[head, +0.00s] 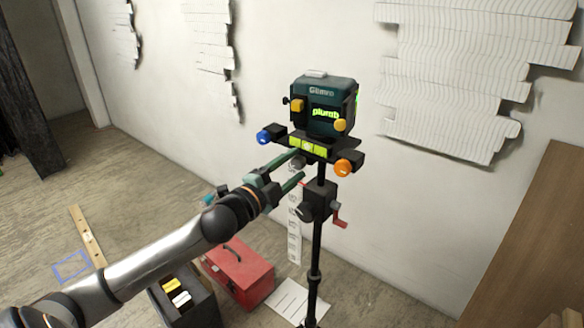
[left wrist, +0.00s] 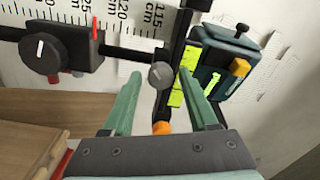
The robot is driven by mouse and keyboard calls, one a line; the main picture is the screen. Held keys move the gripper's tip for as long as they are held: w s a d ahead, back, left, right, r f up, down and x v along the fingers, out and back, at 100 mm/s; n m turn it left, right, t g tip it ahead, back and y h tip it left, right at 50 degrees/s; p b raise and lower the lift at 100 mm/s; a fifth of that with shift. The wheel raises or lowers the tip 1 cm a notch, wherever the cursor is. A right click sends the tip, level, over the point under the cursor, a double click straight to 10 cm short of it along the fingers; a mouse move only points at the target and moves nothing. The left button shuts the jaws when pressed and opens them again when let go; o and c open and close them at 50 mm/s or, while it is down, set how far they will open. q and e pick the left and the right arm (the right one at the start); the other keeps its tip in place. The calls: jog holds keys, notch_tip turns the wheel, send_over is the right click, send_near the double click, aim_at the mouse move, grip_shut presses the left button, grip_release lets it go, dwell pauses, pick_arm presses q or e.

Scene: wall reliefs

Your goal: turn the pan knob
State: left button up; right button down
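A dark teal laser level (head: 322,108) with a lit "plumb" display stands on a black tripod (head: 315,265). A small grey knob (left wrist: 160,75) sits under the head; I cannot tell for certain that it is the pan knob. My left gripper (head: 300,165) reaches in from the left, just below the head. In the left wrist view its two green fingers are apart, with the grey knob showing between their tips. No contact with the knob is visible. Other knobs are blue (head: 264,137), orange (head: 342,168) and black with a white mark (left wrist: 42,52). My right gripper is out of view.
A red crank handle (head: 339,218) sticks out from the tripod column. A red toolbox (head: 238,274) and a dark box (head: 186,300) stand on the floor below my arm. Ribbed wall reliefs (head: 468,75) hang behind. A wooden panel (head: 535,235) stands at the right.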

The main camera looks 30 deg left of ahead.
pick_arm(q)
jog(key=shift+o, duration=0.5)
jog(key=shift+s+f, duration=0.1)
jog(key=shift+s, duration=0.4)
jog(key=s+b, duration=0.1)
jog(key=s, duration=1)
jog(key=shift+s+a+f, duration=0.15)
jog(key=shift+s+a, duration=0.1)
jog(key=shift+a, duration=0.2)
jog(key=shift+f, duration=0.1)
